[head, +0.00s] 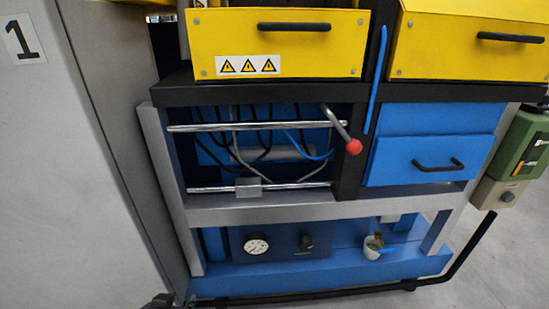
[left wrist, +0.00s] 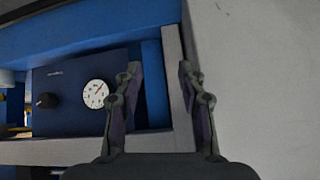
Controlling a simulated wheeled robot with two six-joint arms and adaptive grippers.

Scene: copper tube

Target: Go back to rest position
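My left gripper (left wrist: 159,68) is open in the left wrist view, with nothing between its two dark fingers. The grey frame post (left wrist: 178,85) of a blue machine shows behind the gap. The fingers point toward the lower part of the machine, beside the round white gauge (left wrist: 95,93). I cannot tell whether they touch anything. In the head view a small dark shape shows at the bottom edge, left of the machine; I cannot tell whether it is my gripper. My right gripper is in neither view.
The blue machine has yellow drawers (head: 286,42), chrome rods (head: 250,125), a red-knobbed lever (head: 353,146), a blue drawer (head: 420,158) and a gauge (head: 256,244). A grey cabinet marked 1 (head: 70,170) stands close at the left. Open floor (head: 505,260) shows at the right.

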